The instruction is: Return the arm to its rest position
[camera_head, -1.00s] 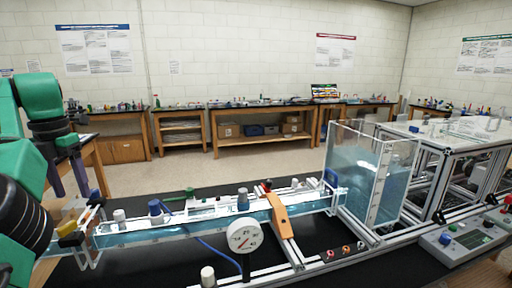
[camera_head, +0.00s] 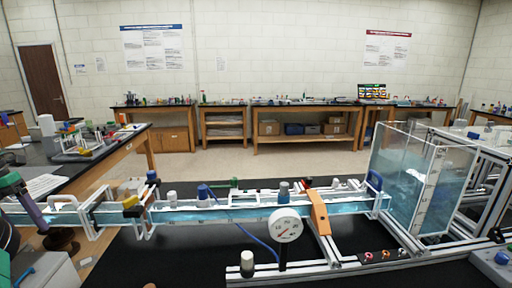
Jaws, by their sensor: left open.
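My left arm shows only at the left edge, with a green link and a dark gripper body. My left gripper (camera_head: 32,212) is partly cut off by the frame edge; one purple-grey finger points down, and it is open with nothing seen between its fingers. My right gripper is not in view.
A round gauge (camera_head: 285,226) and an orange bracket (camera_head: 319,212) stand at the channel. A clear water tank (camera_head: 437,190) stands at the right. A side table (camera_head: 125,147) with small items is at the left. The black bench top (camera_head: 185,255) has bare room in front of the channel.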

